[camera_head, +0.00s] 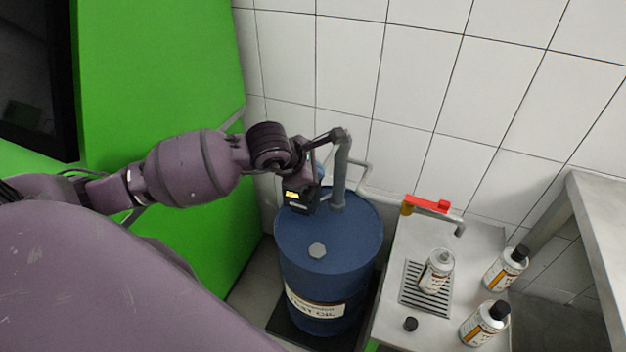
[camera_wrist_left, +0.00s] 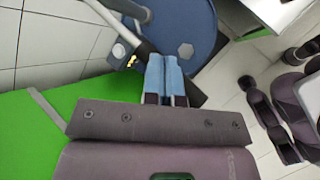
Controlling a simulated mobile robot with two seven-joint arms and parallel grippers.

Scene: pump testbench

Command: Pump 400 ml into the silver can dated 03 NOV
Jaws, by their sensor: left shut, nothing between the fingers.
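A silver can (camera_head: 436,272) with a light top and no black cap stands upright on the drain grate, below the spout of the red-handled tap (camera_head: 428,204). Two more silver cans with black caps, one farther back (camera_head: 505,270) and one in front (camera_head: 484,325), stand to its right. The dates cannot be read. A blue drum (camera_head: 330,245) carries a grey hand pump (camera_head: 341,172). My left gripper (camera_head: 322,174) is beside the pump above the drum; its blue fingers (camera_wrist_left: 166,68) are shut and empty in the left wrist view. My right gripper is not in view.
A loose black cap (camera_head: 410,324) lies on the metal bench (camera_head: 390,310) in front of the drain grate (camera_head: 412,290). A green cabinet (camera_head: 160,70) is at left, a tiled wall (camera_head: 420,80) behind. A grey metal frame (camera_head: 590,215) is at right.

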